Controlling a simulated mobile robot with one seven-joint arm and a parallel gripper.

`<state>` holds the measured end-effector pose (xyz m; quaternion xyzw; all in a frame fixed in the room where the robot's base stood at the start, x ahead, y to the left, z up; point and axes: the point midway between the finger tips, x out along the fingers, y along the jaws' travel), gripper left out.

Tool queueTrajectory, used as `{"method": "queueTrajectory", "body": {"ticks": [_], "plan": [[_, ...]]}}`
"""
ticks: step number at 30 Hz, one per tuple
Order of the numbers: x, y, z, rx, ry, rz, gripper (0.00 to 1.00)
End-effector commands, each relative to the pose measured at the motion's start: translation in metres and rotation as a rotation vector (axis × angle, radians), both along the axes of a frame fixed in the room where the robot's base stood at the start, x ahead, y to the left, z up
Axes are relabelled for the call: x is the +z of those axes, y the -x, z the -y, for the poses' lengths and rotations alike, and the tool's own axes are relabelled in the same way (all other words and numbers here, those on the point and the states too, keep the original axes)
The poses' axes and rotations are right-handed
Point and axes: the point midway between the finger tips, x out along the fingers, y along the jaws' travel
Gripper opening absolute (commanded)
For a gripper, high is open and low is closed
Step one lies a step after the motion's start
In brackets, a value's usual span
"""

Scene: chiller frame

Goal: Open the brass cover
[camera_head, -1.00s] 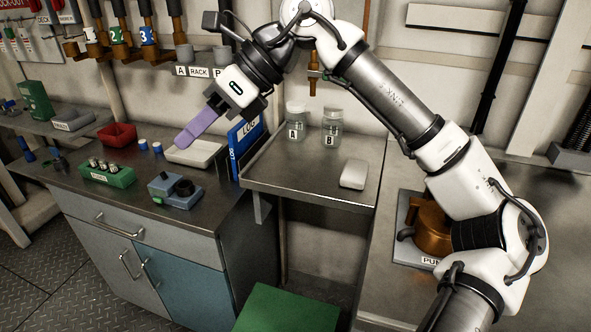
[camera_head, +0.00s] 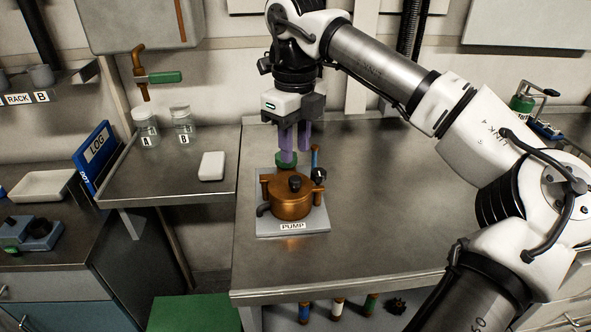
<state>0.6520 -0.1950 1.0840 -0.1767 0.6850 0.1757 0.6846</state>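The brass cover (camera_head: 290,199) is the round lid on top of the pump body. It is down on the pump and has a black knob (camera_head: 295,183) at its top. The pump stands on a grey base plate (camera_head: 320,223) labelled PUMP. My gripper (camera_head: 295,151) points down above and behind the pump, with its two purple fingers apart. It appears empty and clear of the cover. A green round part (camera_head: 286,160) shows just below the left finger; I cannot tell how far apart they are.
A blue-topped upright part (camera_head: 315,158) stands behind the pump at right. The bench (camera_head: 390,200) right of the pump is clear.

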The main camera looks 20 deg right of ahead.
Motion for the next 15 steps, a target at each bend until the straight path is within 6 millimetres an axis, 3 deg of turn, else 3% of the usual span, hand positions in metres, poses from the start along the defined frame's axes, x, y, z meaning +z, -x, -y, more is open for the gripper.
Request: {"method": "queueTrajectory", "body": {"ticks": [6,15], "plan": [[-0.041,0.001,-0.001,0.003,-0.003,-0.001,0.32],[-0.067,0.000,-0.001,0.002,-0.002,0.000,0.32]]}}
